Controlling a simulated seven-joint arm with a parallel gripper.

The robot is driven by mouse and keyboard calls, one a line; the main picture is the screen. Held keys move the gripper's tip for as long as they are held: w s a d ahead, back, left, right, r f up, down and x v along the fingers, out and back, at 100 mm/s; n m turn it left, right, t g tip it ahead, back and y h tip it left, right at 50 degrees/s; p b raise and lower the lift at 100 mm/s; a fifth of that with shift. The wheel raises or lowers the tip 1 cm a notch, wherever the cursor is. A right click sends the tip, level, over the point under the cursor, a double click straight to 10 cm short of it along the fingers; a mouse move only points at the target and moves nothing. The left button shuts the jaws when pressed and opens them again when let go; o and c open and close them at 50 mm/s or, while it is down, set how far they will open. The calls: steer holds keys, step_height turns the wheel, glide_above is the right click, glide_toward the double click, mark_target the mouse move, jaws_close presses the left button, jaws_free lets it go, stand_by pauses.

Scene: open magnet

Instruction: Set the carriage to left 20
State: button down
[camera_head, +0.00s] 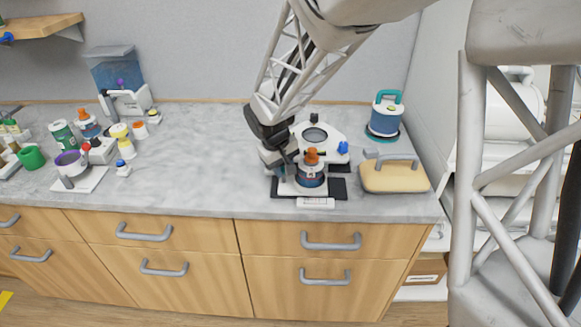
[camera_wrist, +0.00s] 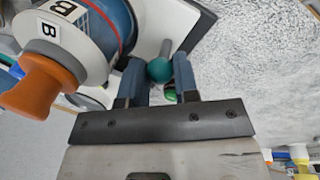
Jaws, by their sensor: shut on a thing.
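The open magnet (camera_head: 324,136) stands on the counter, on a dark base. Its front has a blue and white cylinder with an orange knob (camera_head: 311,155), and a blue knob (camera_head: 343,147) shows at its right. A white scale strip (camera_head: 316,202) lies in front; its marks are too small to read. In the wrist view, my gripper (camera_wrist: 160,75) has its two fingers on either side of a small teal ball knob (camera_wrist: 159,70), shut on it. The cylinder with "B" labels (camera_wrist: 90,30) is close beside the fingers. In the head view, my gripper's fingertips are hidden at the device's left side.
Bottles, a purple-topped cup (camera_head: 71,163) and a green cup (camera_head: 31,157) crowd the left. The counter (camera_head: 190,160) between is clear.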

steer(key=shift+a+r, duration=0.1)
steer(key=shift+a, duration=0.15)
steer(key=c, duration=1.2)
jaws_free()
steer(key=shift+o, duration=0.2)
step_height(320, 180, up, 8)
steer(key=a, duration=0.1)
steer(key=shift+s+f, duration=0.2)
steer(key=shift+s, duration=0.2)
steer(key=shift+a, duration=0.1)
steer(key=s+d+r+m+y, duration=0.1)
steer(key=s+d+r+m, duration=0.1)
steer(key=s+d+r, duration=0.4)
steer(key=s+d+r+m, duration=0.2)
steer(key=s+d, duration=0.6)
steer(key=d, duration=0.3)
steer(key=s+d+m, duration=0.1)
steer(key=s+d, duration=0.3)
steer(key=s, duration=0.4)
steer(key=s+d+m+t, duration=0.1)
steer(key=s+d, duration=0.3)
steer(key=s, duration=0.4)
steer(key=shift+d+f+m+y, duration=0.15)
steer(key=shift+m+y, duration=0.25)
steer(key=shift+m, duration=0.1)
